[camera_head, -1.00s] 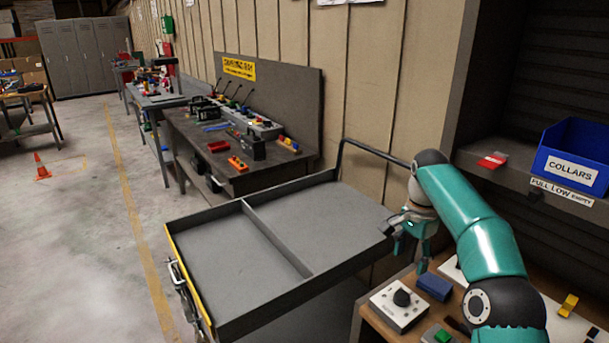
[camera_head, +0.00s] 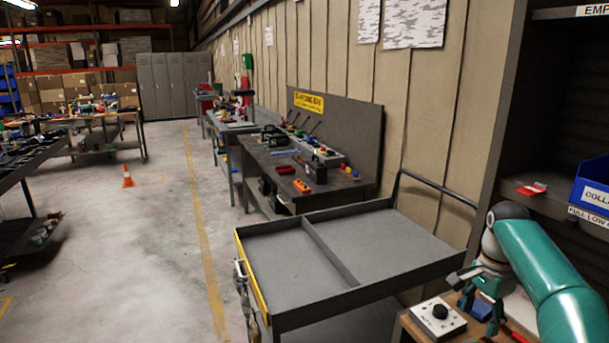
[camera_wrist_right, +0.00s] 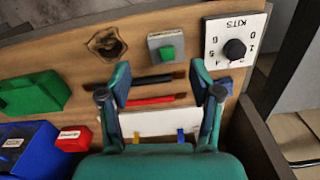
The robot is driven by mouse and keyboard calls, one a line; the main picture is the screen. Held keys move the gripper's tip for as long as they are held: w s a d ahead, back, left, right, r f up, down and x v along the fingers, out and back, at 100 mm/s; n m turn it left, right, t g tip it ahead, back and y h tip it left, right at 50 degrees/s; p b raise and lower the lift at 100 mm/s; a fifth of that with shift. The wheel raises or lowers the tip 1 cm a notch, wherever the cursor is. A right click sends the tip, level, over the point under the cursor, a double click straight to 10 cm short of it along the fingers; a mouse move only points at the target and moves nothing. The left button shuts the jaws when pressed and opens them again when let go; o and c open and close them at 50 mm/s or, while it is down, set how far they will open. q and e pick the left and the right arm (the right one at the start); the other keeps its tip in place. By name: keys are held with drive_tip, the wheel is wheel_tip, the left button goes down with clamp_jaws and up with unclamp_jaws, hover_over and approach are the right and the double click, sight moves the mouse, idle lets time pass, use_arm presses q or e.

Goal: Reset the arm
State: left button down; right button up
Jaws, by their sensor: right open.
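My right gripper (camera_head: 480,307) hangs over the wooden board at the lower right of the head view, at the end of my teal arm. In the right wrist view, its two fingers (camera_wrist_right: 158,82) are spread apart with nothing held between them. Below them are a black stick (camera_wrist_right: 146,80), a red stick (camera_wrist_right: 150,101) and a white plate (camera_wrist_right: 158,122). I cannot judge the exact height above the board. My left gripper is in neither view.
A dial box marked KITS (camera_wrist_right: 234,48) stands beside the gripper. A green button box (camera_wrist_right: 166,47), green block (camera_wrist_right: 33,94) and blue bin (camera_wrist_right: 22,146) are near. An empty grey two-part trolley (camera_head: 352,291) stands left.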

drive_tip(key=s+a+f+n+g+y, duration=0.15)
drive_tip(key=s+a+f, duration=0.25)
drive_tip(key=f, duration=0.5)
drive_tip(key=s+a+f+n+g, duration=0.1)
drive_tip(key=s+a+f+n, duration=0.1)
drive_tip(key=s+a+f, duration=0.45)
drive_tip(key=s+a+f+n+g+y, duration=0.1)
drive_tip(key=s+a+f+n+g, duration=0.15)
drive_tip(key=f, duration=0.85)
drive_tip(key=s+a+f+n+t, duration=0.2)
drive_tip(key=s+a+f+n, duration=0.1)
drive_tip(key=s, duration=0.4)
drive_tip(key=s+a+f+n+t+y, duration=0.1)
drive_tip(key=s+a+f+n+t, duration=0.2)
drive_tip(key=s+a+f, duration=0.3)
drive_tip(key=shift+s+a+n+t, duration=0.3)
drive_tip(key=shift+s+a+n, duration=0.1)
drive_tip(key=shift+s+a, duration=0.8)
drive_tip(key=shift+s+d+y, duration=0.1)
drive_tip(key=shift+y, duration=0.15)
